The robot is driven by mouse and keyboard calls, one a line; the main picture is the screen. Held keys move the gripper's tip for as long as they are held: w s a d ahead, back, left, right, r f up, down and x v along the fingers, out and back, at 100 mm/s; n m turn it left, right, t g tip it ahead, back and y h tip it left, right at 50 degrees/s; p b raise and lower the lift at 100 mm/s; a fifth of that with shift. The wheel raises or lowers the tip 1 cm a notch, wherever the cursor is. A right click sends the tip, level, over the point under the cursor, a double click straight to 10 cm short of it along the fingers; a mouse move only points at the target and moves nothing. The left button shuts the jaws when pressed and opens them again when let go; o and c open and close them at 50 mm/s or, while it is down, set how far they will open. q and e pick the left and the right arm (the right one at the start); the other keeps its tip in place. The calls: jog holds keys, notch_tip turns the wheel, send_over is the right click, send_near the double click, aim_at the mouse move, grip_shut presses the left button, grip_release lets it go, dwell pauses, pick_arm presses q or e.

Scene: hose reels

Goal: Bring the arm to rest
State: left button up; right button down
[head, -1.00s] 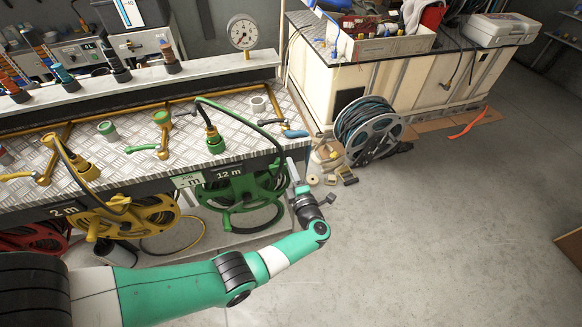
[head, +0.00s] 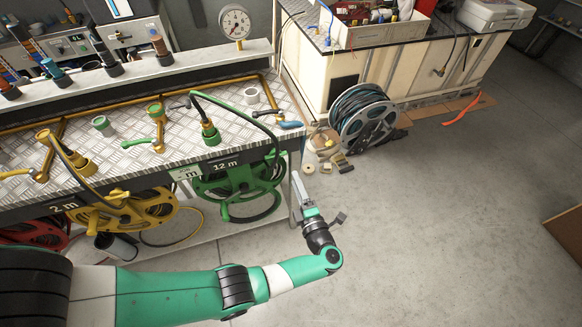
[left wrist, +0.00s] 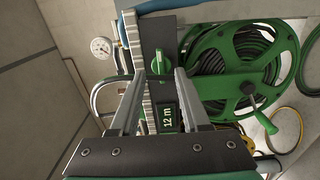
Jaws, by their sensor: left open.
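My left arm (head: 175,296) is green and white and reaches in from the left, in front of the bench. Its gripper (head: 296,190) is just right of the green hose reel (head: 238,186) under the bench, apart from it as far as I can see. In the left wrist view the two gripper fingers (left wrist: 157,78) are spread with nothing held between them. Beyond them are the bench edge, the "12 m" label (left wrist: 168,117) and the green reel (left wrist: 222,84). My right gripper is not in view.
The bench (head: 235,118) carries valves and a green hose end (head: 210,133). A yellow reel (head: 128,214) and a red reel (head: 34,234) hang left of the green one. A loose hose reel (head: 362,117) stands on the floor. The floor (head: 440,240) at right is clear.

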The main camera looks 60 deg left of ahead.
pick_arm(q)
jog(key=shift+s+d, duration=0.15)
jog(key=shift+d, duration=0.55)
